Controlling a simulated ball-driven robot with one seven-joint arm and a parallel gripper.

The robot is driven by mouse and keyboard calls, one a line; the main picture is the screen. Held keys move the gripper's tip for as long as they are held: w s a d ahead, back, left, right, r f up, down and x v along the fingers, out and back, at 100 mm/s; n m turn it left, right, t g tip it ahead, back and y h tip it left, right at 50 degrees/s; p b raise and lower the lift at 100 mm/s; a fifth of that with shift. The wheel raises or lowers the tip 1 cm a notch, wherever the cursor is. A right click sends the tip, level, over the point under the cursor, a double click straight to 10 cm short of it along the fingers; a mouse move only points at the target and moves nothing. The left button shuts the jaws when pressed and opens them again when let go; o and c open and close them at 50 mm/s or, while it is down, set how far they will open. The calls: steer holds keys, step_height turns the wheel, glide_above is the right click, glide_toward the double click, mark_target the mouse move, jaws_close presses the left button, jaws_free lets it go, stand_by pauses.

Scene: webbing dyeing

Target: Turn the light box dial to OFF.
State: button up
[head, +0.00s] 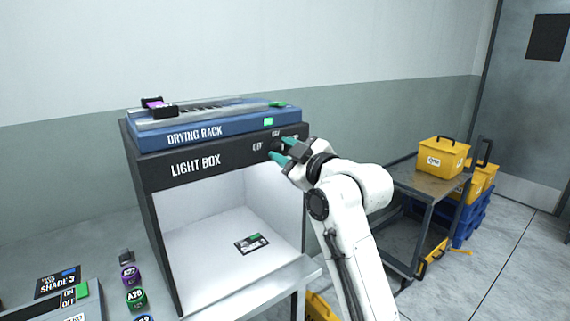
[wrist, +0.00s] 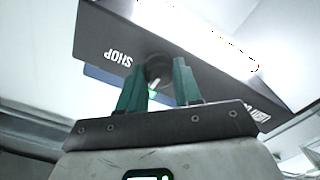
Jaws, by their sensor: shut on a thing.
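The black light box (head: 195,167) stands on the bench, with its lit white inside open to the front. Its dark round dial (wrist: 158,68) is on the front panel, between my fingers in the wrist view. In the head view my gripper largely covers the dial. An OFF label (head: 257,147) is left of it, and a small label above it is hard to read. My gripper (head: 277,149), with teal fingers, is shut on the dial.
A blue drying rack (head: 210,131) lies on top of the light box. A card (head: 251,244) lies inside it. Several small labelled pots, including a purple one (head: 130,276), stand at the front left. A cart (head: 425,180) with a yellow box (head: 443,158) is at the right.

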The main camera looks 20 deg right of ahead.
steer(key=n+b, duration=0.1)
steer(key=n, duration=0.1)
steer(key=n+b, duration=0.1)
steer(key=n, duration=0.1)
steer(key=n+b, duration=0.1)
steer(key=b, duration=0.1)
steer(key=shift+f+n, duration=0.25)
steer(key=shift+n, duration=0.15)
steer(key=n+b, duration=0.3)
steer(key=n, duration=0.2)
steer(key=shift+r, duration=0.1)
steer(key=shift+a+n, duration=0.1)
steer(key=shift+n, duration=0.3)
steer(key=o, duration=1)
steer(key=shift+o, duration=0.2)
steer(key=shift+r, duration=0.1)
steer(key=b+v, duration=0.1)
steer(key=v, duration=0.9)
steer(key=shift+s, duration=0.4)
